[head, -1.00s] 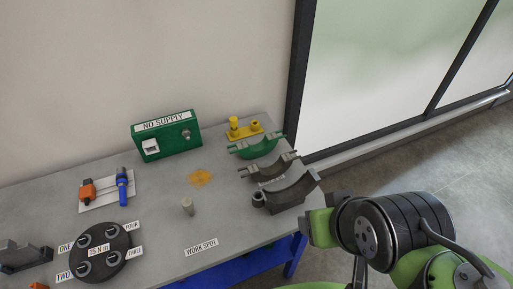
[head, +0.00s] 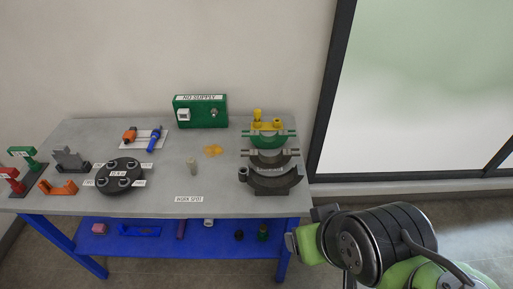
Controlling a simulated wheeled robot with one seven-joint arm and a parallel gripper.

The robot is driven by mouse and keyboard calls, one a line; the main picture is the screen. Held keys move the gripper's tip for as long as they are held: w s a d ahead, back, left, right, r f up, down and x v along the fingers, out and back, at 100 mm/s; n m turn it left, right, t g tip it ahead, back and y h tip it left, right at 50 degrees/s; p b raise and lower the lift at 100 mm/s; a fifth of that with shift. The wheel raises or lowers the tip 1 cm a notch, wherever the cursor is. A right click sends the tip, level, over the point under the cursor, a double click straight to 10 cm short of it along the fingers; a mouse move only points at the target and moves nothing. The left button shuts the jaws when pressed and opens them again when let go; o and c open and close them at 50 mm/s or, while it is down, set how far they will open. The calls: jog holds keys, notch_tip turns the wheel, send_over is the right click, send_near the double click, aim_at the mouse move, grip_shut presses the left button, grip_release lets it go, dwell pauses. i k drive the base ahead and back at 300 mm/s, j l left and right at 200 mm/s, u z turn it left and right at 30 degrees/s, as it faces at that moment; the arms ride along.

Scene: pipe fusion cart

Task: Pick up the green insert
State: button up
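The green insert (head: 268,142) is a half-round shell with small lugs at both ends. It lies at the right end of the grey table (head: 225,205), in a row of similar half shells. It sits just in front of a yellow part and behind a grey-brown shell. My arm fills the lower right of the head view, off the table's right end and apart from the insert. My gripper itself cannot be made out in the view.
A grey-brown shell (head: 271,158) and a larger dark shell (head: 271,181) lie in front of the insert, close together. The yellow part (head: 267,124) stands behind it. A green box (head: 201,111) stands at the back. Bare tabletop lies around the work spot label (head: 188,199).

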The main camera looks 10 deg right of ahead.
aim_at(259, 140)
jog(key=i+l+u, duration=0.1)
jog(key=l+u, duration=0.35)
jog(key=l, duration=0.15)
jog(key=l+u, duration=0.45)
jog(key=l, duration=0.15)
jog(key=k+l+u, duration=0.1)
jog(key=l+u, duration=0.35)
jog(key=k+l+u, duration=0.2)
jog(key=l+u, duration=0.25)
jog(key=l, duration=0.2)
jog(key=i+l+u, duration=0.15)
jog(key=l+u, duration=0.75)
jog(key=l, duration=0.15)
jog(key=l+u, duration=0.45)
jog(key=l, duration=0.15)
